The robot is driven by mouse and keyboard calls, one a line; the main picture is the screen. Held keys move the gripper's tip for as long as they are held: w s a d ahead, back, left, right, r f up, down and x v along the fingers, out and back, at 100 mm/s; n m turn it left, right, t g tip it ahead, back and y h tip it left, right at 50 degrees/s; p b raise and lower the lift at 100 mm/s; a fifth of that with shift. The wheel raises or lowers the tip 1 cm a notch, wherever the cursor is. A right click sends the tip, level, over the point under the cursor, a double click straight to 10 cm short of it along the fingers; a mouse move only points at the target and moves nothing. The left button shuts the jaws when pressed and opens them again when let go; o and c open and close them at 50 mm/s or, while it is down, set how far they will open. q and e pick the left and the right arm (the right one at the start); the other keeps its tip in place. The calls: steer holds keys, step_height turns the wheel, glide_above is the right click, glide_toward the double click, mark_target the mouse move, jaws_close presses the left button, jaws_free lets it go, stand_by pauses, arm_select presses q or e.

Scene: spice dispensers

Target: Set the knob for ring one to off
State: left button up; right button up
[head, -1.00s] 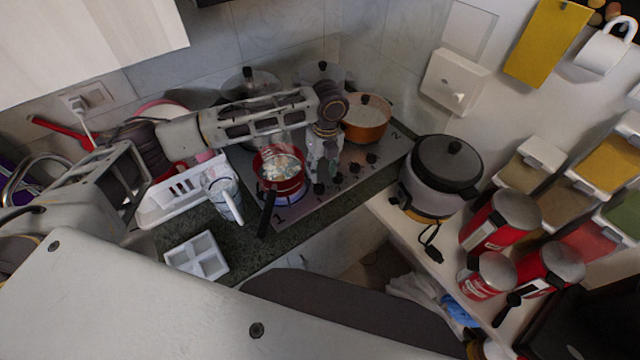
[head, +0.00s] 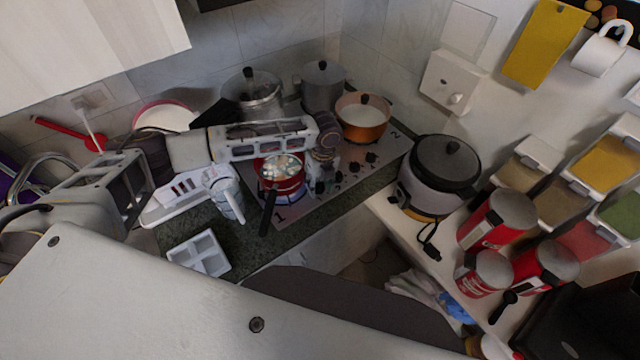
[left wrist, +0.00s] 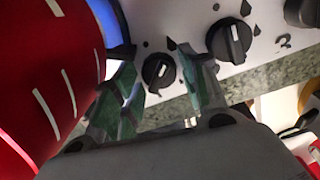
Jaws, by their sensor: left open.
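The cooktop (head: 305,205) has a row of dark knobs along its front edge. A red pot (head: 280,184) stands on the ring by the figure 1, with blue flame showing under it. My left gripper (head: 322,180) points down at the knob end nearest this pot. In the left wrist view, my open left gripper (left wrist: 160,85) has one finger on each side of a black knob (left wrist: 158,71) with a light pointer line. I cannot tell if the fingers touch it. Another black knob (left wrist: 230,41) lies to the right, outside the fingers. My right gripper is not in view.
The red pot (left wrist: 50,80) is close to the left finger. An orange pot (head: 363,118) and steel pots (head: 323,88) stand farther back. A glass jug (head: 222,192) and white tray (head: 198,253) are on the counter at left. A cooker (head: 437,175) stands at right.

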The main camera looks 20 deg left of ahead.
arm_select(q)
steer(key=c, duration=0.7)
steer(key=shift+c, duration=0.2)
steer(key=shift+n, duration=0.3)
steer(key=n, duration=0.9)
steer(key=shift+w+h, duration=0.2)
steer(key=shift+h, duration=0.1)
steer(key=shift+n, duration=0.3)
steer(key=o, duration=0.7)
